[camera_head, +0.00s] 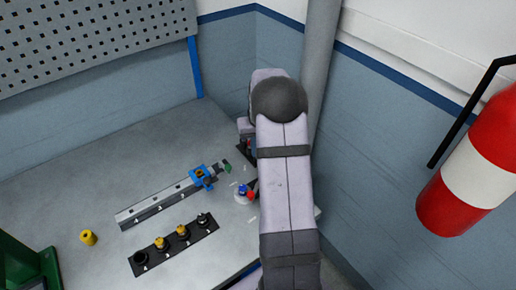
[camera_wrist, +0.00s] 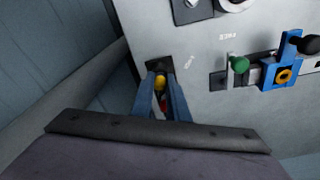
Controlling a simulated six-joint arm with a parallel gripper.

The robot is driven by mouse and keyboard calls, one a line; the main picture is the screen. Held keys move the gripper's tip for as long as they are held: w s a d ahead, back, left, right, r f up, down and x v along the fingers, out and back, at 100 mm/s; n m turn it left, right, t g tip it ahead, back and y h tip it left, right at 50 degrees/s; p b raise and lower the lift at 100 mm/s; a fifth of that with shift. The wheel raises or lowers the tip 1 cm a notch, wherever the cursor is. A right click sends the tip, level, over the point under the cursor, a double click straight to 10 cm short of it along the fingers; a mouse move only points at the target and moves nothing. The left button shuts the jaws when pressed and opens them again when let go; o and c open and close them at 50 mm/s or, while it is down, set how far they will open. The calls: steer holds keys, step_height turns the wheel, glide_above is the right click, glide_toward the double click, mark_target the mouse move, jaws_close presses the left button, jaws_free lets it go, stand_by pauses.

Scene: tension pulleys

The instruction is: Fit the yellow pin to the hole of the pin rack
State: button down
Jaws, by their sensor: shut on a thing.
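In the wrist view my gripper (camera_wrist: 162,88) has its two blue fingers closed around the yellow pin (camera_wrist: 160,82). Only the pin's rounded yellow end shows between them. A dark block (camera_wrist: 158,64), probably the pin rack, lies just beyond the fingertips; its hole cannot be made out. Whether the pin touches the block or is inside it cannot be told. A small red part (camera_wrist: 163,103) shows between the fingers, nearer the wrist. In the head view my arm hides the gripper and the pin; a dark plate (camera_head: 243,152) peeks out left of the arm.
A black strip (camera_head: 172,252) carries several posts. A yellow cylinder (camera_head: 88,238) stands at the left. Walls and a grey pipe (camera_head: 319,65) are close behind my arm.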

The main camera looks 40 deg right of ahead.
steer(key=shift+f, duration=0.1)
stand_by(0.3)
steer(key=c, duration=1.6)
jaws_free()
steer(key=shift+c, duration=0.2)
step_height(320, 180, up, 7)
steer(key=b, duration=0.2)
steer(key=shift+s+a, duration=0.15)
steer(key=shift+s, duration=0.25)
